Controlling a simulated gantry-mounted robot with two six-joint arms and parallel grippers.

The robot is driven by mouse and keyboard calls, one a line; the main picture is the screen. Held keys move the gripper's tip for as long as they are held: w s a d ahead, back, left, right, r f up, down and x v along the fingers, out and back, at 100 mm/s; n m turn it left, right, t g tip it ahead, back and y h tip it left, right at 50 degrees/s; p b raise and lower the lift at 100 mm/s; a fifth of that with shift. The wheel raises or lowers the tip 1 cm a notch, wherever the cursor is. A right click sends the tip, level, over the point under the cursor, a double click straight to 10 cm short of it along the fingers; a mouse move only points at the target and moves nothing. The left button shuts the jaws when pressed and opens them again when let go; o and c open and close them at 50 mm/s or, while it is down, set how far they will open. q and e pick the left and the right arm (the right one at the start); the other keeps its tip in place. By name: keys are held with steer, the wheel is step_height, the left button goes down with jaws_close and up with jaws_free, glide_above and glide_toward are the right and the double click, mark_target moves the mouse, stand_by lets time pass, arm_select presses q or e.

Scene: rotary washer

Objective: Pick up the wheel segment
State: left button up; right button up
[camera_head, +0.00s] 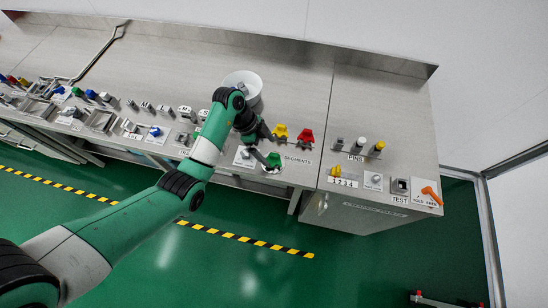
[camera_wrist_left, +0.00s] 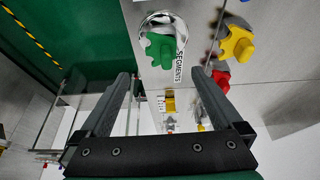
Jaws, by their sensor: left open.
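A green wheel segment (camera_head: 273,159) sits on a round shiny plate at the bench's front edge. It also shows in the left wrist view (camera_wrist_left: 160,50), beyond the fingertips and roughly between them. A yellow segment (camera_head: 280,132) and a red segment (camera_head: 305,137) sit behind and to its right. They show in the wrist view as yellow (camera_wrist_left: 237,46) and red (camera_wrist_left: 220,80). My left gripper (camera_wrist_left: 163,75) is open with nothing between its fingers, apart from the segments. In the head view it is dark and small beside them. My right gripper is not in view.
A white round bowl (camera_head: 243,84) stands behind my left arm. Pins (camera_head: 361,144), a test block (camera_head: 400,185) and an orange handle (camera_head: 432,195) are on the right-hand bench. Several small parts and trays line the bench at left. The bench's back is mostly clear.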

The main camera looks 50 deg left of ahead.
mark_target(272, 156)
arm_select(q)
steer(key=shift+x, duration=0.8)
steer(key=b+x, duration=0.2)
steer(key=x, duration=0.2)
steer(key=shift+a+f, duration=0.15)
steer(key=shift+f, duration=0.05)
steer(key=shift+w+f+b, duration=0.1)
steer(key=shift+f+b, duration=0.25)
steer(key=shift+f, duration=0.05)
jaws_close()
